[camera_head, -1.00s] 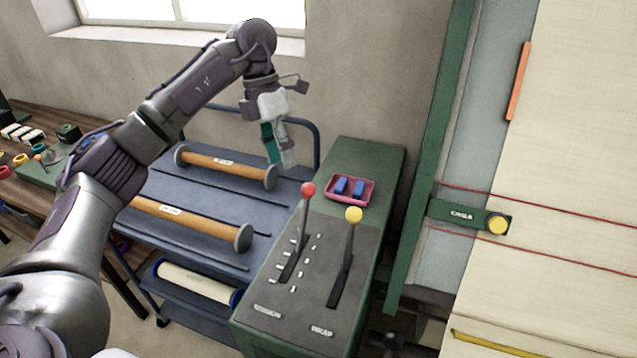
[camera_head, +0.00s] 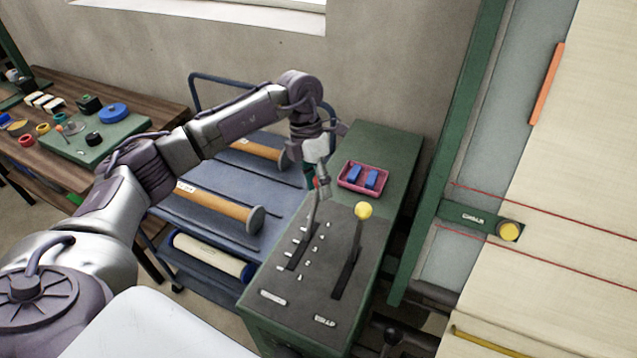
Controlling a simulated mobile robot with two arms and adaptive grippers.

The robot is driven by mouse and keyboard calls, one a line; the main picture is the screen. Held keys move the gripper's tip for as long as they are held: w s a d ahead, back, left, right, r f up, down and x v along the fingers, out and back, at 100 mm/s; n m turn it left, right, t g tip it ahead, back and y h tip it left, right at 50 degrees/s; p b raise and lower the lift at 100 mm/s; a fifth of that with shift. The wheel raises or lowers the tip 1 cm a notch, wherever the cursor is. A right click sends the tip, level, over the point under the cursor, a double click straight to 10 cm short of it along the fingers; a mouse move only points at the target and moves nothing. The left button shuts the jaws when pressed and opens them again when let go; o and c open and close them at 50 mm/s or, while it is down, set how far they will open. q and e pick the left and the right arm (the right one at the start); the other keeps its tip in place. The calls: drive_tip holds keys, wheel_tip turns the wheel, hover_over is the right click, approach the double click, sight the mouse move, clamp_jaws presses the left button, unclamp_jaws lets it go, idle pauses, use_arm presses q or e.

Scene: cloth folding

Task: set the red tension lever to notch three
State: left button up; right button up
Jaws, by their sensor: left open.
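The red tension lever (camera_head: 312,213) stands in the left slot of the dark control panel (camera_head: 318,285), with white notch marks beside the slot. Its shaft leans a little to the right toward the top. My left gripper (camera_head: 318,182) is at the lever's top, pointing down, with its jaws open. The gripper covers nearly all of the red knob, and I cannot tell whether the fingers touch it. A yellow-knobbed lever (camera_head: 362,211) stands in the right slot, apart from my gripper. My right gripper is not in view.
A pink tray (camera_head: 346,183) with blue blocks sits on the console behind the levers. A blue cart (camera_head: 183,212) with wooden rollers stands to the left. The green-framed loom (camera_head: 408,255) with pale cloth (camera_head: 580,180) is close on the right.

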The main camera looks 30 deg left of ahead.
use_arm(q)
drive_tip(key=shift+x, duration=0.8)
clamp_jaws()
